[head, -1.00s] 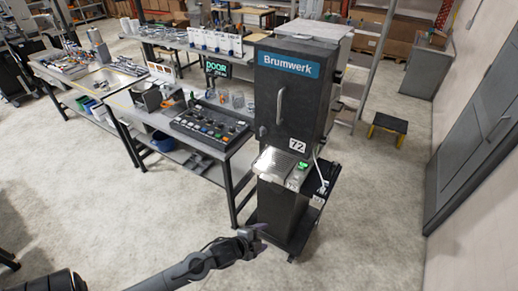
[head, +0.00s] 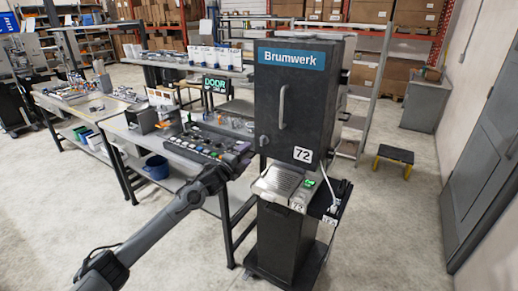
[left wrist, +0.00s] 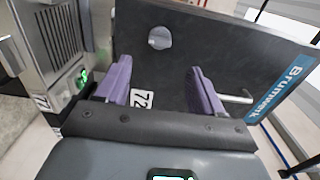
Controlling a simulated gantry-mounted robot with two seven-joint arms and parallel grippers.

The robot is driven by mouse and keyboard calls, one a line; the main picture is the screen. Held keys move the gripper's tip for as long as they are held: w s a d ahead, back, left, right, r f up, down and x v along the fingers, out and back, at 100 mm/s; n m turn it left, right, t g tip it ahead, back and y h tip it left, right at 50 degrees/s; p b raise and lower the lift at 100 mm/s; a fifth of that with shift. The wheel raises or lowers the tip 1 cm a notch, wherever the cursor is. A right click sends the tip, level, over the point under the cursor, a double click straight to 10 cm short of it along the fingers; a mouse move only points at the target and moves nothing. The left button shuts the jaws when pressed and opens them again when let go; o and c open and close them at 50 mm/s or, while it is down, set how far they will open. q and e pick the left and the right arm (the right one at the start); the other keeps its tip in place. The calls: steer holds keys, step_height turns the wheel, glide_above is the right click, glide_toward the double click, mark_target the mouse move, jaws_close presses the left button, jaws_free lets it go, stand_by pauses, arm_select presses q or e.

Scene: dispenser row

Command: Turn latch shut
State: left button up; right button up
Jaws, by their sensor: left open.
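The latch is a small round grey knob (head: 264,140) on the left side of the dark Brumwerk cabinet door (head: 300,100). In the left wrist view the knob (left wrist: 160,38) is clear, ahead of my fingertips and roughly centred between them. The door looks closed; a light vertical bar handle (head: 282,107) is on it. My left gripper (head: 245,153) is just left of the cabinet, a little below the knob. In the left wrist view its purple fingers (left wrist: 160,70) are spread, with nothing between them. My right gripper is not in view.
Under the door is a metal drip tray (head: 276,182) with a green-lit display (head: 309,183).

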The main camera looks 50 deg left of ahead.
mark_target(261, 143)
arm_select(q)
steer(key=x, duration=0.7)
steer(key=shift+w, duration=0.1)
steer(key=shift+b+x, duration=0.35)
steer(key=shift+x, duration=1.1)
steer(key=c, duration=1.1)
steer(key=shift+o, duration=0.2)
